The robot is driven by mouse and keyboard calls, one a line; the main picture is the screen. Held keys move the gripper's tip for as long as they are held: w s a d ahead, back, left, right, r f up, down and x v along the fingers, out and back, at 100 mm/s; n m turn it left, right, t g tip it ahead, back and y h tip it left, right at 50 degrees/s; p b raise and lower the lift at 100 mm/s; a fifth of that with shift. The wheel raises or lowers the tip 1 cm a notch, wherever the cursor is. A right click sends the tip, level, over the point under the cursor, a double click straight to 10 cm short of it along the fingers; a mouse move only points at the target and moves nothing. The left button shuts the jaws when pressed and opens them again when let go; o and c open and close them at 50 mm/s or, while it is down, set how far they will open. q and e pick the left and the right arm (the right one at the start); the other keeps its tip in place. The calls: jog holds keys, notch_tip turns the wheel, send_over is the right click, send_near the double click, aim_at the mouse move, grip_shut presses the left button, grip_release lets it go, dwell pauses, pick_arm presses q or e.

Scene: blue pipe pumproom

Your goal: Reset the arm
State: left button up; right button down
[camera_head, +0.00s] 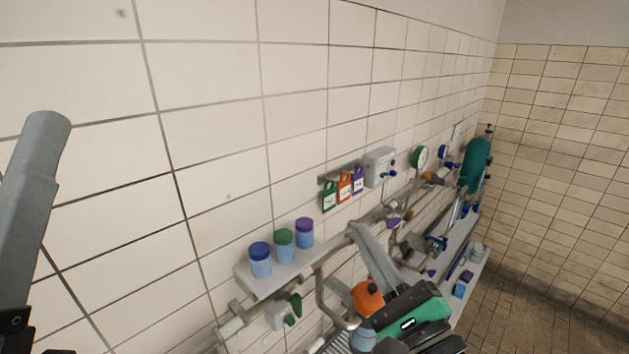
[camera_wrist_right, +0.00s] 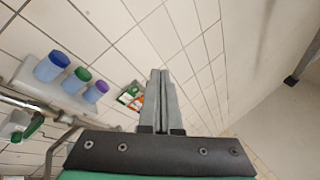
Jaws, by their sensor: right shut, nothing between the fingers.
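My right gripper (camera_head: 366,240) reaches up from the lower middle of the head view, in front of the pipes along the tiled wall. Its two long grey fingers are together with nothing between them. It also shows in the right wrist view (camera_wrist_right: 160,85), with the fingers closed side by side and pointing up toward the wall tiles. A grey piece at the left edge of the head view is part of my left arm; my left gripper's fingertips do not show.
A shelf (camera_head: 262,287) holds three lidded jars. Hanging tags (camera_head: 344,187), a grey box (camera_head: 379,167), a green gauge (camera_head: 419,158) and pipes line the wall. An orange object (camera_head: 368,298) is close by my right gripper. A teal cylinder (camera_head: 475,165) stands at the far end.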

jog(key=s+d+r+n+t+h, duration=0.3)
jog(key=s+d+r+n+t, duration=0.15)
jog(key=s+r+n, duration=0.5)
jog(key=s+d+r+n+t+h, duration=0.3)
jog(key=s+d+r+n, duration=0.3)
jog(key=r+n, duration=0.55)
notch_tip(320, 180, down, 28)
jog(key=n+b, duration=0.1)
jog(key=b, duration=2.5)
jog(key=shift+s+f+n, duration=0.15)
jog(key=shift+n, duration=0.25)
notch_tip(320, 180, up, 24)
jog(key=p, duration=2.3)
jog(key=shift+p, duration=0.3)
jog(key=shift+f, duration=0.1)
